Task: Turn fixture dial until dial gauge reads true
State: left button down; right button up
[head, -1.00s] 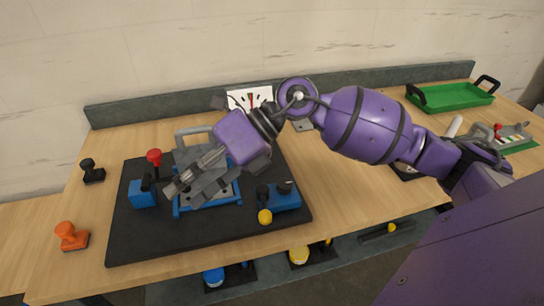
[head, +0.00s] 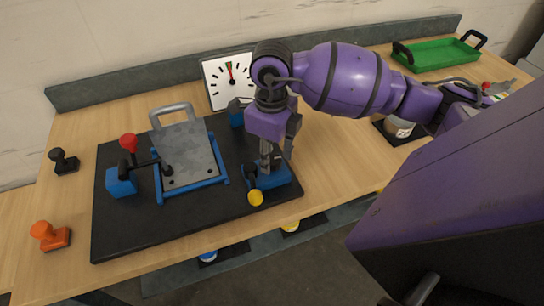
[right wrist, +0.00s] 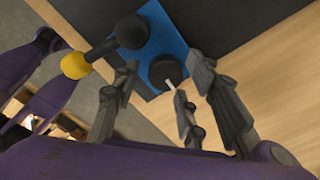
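The dial gauge (head: 230,82) is a white square plate standing at the back of the black board, its needle pointing nearly straight up. The fixture dial is a round black knob (right wrist: 167,71) on a blue block (head: 275,178) at the board's front right. My right gripper (head: 272,160) points down over this block, and its fingers hide most of the knob in the head view. In the right wrist view the gripper (right wrist: 170,80) has its fingers spread, with the knob between and just beyond the tips; contact cannot be told. My left gripper is not in view.
A yellow-ended lever (head: 256,197) sits beside the knob. A grey handled plate (head: 185,155) lies in a blue frame, with a red-topped clamp (head: 128,142) left of it. An orange stamp (head: 50,236) and black stamp (head: 63,161) stand left. A green tray (head: 438,55) is at back right.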

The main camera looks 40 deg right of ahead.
jog(key=shift+s+f, duration=0.1)
jog(key=shift+f, duration=0.35)
jog(key=c, duration=0.4)
jog(key=shift+f, duration=0.1)
grip_shut()
jog(key=shift+f+n+b, duration=0.25)
jog(key=shift+n+b, duration=0.55)
jog(key=shift+n, duration=0.8)
jog(key=shift+s+r, duration=0.1)
jog(key=shift+r, duration=0.05)
jog(key=shift+o, duration=2)
grip_release()
jog(key=shift+a+r, duration=0.1)
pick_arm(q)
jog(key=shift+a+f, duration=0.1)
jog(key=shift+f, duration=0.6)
